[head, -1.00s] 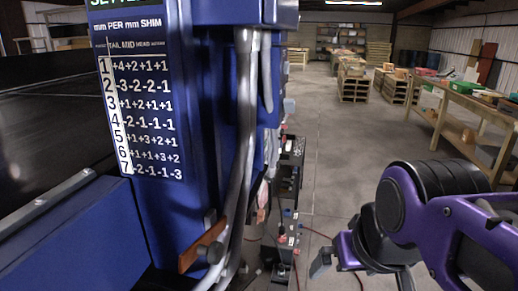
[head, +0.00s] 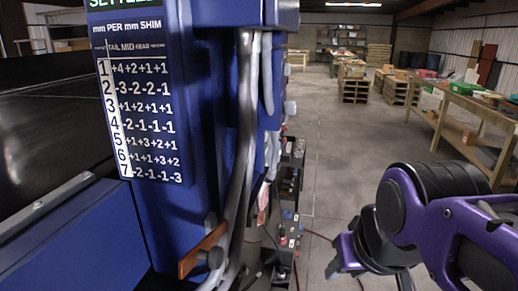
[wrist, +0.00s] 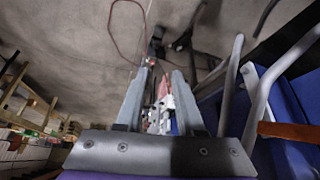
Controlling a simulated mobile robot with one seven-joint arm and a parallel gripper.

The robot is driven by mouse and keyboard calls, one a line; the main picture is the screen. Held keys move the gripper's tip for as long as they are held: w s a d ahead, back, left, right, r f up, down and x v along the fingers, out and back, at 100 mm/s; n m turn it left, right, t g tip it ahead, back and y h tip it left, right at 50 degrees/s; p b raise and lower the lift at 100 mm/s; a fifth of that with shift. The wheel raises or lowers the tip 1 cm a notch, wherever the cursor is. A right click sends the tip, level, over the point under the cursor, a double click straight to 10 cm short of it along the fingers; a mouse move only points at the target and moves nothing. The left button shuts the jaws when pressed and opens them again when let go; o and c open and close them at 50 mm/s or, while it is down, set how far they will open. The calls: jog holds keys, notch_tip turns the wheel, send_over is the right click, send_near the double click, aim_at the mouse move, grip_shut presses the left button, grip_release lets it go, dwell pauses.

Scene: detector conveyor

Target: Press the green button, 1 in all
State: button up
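I cannot make out a green button in either view. The blue machine (head: 185,215) with a white-on-blue number chart (head: 140,120) fills the left of the head view. My gripper (head: 352,255), on a purple and black arm, hangs at the lower right of the head view, apart from the machine. In the wrist view, my gripper (wrist: 162,78) has its two grey fingers spread and nothing held between them. The blue machine (wrist: 290,110) is at the right there, with grey tubes and an orange-brown handle (wrist: 290,131).
The orange-brown handle also shows on the machine in the head view (head: 203,249), beside a bent grey tube (head: 240,150). Dark equipment with red and white parts (head: 289,225) stands behind it. A wooden workbench (head: 470,110) is at the right. Open concrete floor (head: 345,150) lies between.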

grip_shut()
dwell(1.2)
